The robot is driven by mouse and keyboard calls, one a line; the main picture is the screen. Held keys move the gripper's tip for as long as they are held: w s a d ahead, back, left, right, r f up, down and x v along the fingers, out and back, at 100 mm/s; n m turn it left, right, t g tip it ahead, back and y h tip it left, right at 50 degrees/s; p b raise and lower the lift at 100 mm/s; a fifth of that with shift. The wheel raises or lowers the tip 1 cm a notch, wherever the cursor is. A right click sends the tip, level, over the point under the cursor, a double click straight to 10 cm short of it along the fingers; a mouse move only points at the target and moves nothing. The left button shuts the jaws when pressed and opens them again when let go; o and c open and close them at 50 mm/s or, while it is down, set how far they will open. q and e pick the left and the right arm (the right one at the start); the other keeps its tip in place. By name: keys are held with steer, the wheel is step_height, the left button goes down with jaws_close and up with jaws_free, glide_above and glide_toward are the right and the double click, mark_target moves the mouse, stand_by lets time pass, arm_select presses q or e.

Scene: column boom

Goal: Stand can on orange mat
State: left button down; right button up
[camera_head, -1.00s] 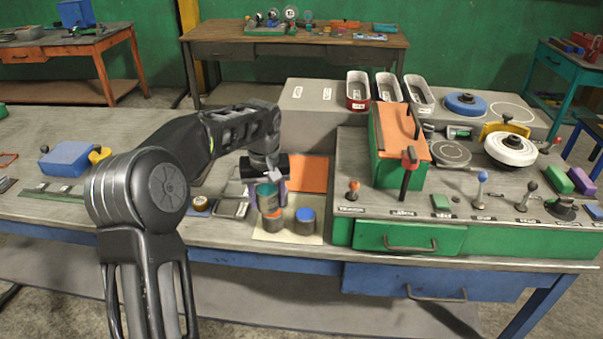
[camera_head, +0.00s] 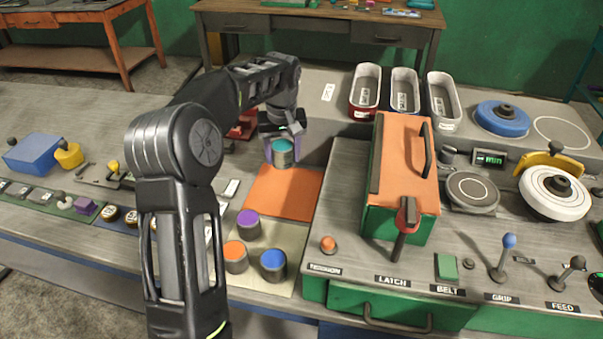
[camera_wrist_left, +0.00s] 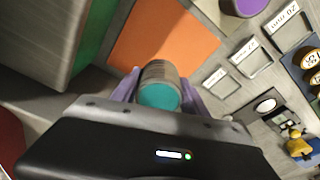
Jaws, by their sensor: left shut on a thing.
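My left gripper (camera_head: 283,150) is shut on a grey can with a teal top (camera_head: 283,153). In the head view it holds the can at the far edge of the orange mat (camera_head: 284,193), and I cannot tell the can's height there. In the left wrist view the can (camera_wrist_left: 159,88) sits between the purple fingers, with the orange mat (camera_wrist_left: 165,40) beyond it. The mat is bare. My right gripper is in neither view.
Cans with purple (camera_head: 248,220), orange (camera_head: 235,253) and blue (camera_head: 272,261) tops stand on a pale mat (camera_head: 283,237) in front of the orange one. A green machine with an orange lid (camera_head: 408,160) stands close on the right. Three trays (camera_head: 404,95) stand behind.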

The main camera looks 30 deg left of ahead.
arm_select(q)
steer(key=shift+w+r, duration=0.15)
steer(key=shift+w, duration=0.1)
steer(key=shift+s, duration=0.15)
glide_above(285, 189)
step_height(285, 189, down, 5)
steer(key=shift+s+d+p, duration=0.1)
steer(key=shift+d+p, duration=0.05)
steer(key=shift+p, duration=0.25)
step_height(285, 189, down, 5)
steer(key=shift+r+p, duration=0.15)
steer(key=shift+p, duration=0.35)
